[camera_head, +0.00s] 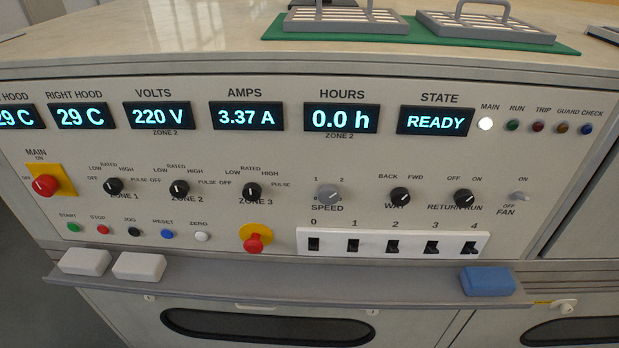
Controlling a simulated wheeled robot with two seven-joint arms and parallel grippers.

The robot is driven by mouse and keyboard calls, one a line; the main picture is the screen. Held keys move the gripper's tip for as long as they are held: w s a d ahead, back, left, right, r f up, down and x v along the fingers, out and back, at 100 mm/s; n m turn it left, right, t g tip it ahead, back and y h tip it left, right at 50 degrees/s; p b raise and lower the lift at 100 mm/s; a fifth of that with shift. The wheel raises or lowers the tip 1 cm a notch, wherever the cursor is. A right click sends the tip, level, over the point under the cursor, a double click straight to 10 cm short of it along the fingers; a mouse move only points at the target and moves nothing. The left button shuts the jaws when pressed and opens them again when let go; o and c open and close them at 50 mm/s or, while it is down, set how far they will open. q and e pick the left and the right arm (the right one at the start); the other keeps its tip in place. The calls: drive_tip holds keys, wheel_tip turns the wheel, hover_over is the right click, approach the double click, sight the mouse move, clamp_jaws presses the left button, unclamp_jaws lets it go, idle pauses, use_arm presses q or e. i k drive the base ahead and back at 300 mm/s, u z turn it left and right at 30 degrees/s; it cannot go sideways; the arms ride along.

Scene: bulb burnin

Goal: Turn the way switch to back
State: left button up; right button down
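The way switch (400,197) is a round black knob on the light control panel, right of the middle. BACK is printed above its left side and FWD above its right side. Its white pointer mark looks turned to the upper right, toward FWD. The lettering below the knob is partly covered by it. Neither of my grippers is in view, and nothing touches the knob.
The grey speed knob (329,195) is to its left and the black return/run knob (464,198) to its right. A white strip of black toggles (367,244) is below. A ledge (300,286) with a blue block (488,281) juts out lower down.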

sight(400, 196)
drive_tip(key=k, duration=0.5)
drive_tip(key=u, duration=1.45)
drive_tip(key=i, duration=0.95)
drive_tip(key=z, duration=2.25)
